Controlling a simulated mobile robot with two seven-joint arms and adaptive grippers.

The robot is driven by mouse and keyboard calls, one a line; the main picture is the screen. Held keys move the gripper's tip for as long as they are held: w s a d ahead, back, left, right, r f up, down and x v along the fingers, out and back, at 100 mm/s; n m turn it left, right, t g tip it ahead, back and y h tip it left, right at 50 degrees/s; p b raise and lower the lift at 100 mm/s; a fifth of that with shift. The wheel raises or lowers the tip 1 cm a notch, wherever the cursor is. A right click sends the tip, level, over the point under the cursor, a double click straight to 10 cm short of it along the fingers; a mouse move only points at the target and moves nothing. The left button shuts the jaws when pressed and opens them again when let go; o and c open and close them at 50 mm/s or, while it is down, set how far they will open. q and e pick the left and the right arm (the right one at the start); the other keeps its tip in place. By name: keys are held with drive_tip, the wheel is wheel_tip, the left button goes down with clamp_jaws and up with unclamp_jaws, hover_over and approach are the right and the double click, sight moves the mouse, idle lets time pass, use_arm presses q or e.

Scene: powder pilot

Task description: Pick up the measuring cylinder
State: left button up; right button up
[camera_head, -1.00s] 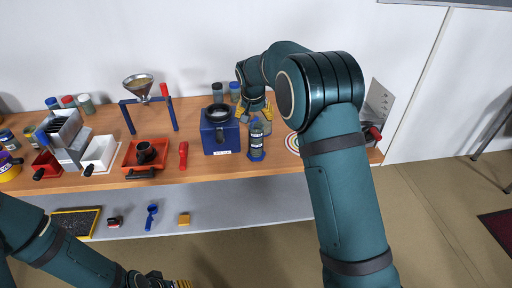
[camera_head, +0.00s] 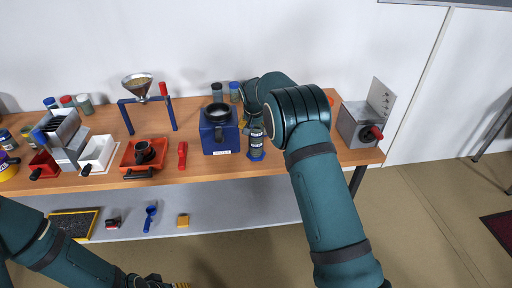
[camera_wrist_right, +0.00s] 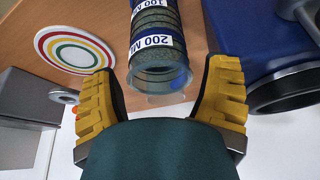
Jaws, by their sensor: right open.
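The measuring cylinder (camera_head: 256,146) stands upright on the wooden bench, a dark ribbed tube with white labels and a blue base. In the right wrist view the cylinder (camera_wrist_right: 158,48) shows its open rim towards me, with a "200 ML" label. My right gripper (camera_wrist_right: 163,78) is open, its yellow fingers spread on either side of the rim, with gaps visible. In the head view the right gripper (camera_head: 245,119) is behind the cylinder's top, mostly hidden by my arm. My left gripper (camera_head: 168,283) is low at the bottom edge, partly cut off, away from the bench.
A blue machine (camera_head: 219,138) stands close left of the cylinder. A ringed round target (camera_wrist_right: 73,50) lies on the other side. A grey box with a red knob (camera_head: 360,126) is at the bench's right end. Several lidded jars stand along the wall.

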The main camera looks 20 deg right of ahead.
drive_tip(key=shift+x, duration=1.1)
drive_tip(key=c, duration=1.1)
drive_tip(key=shift+w, duration=0.1)
drive_tip(key=shift+r, duration=0.1)
wheel_tip(320, 180, up, 10)
drive_tip(key=shift+f+p, duration=0.1)
drive_tip(key=shift+p, duration=0.8)
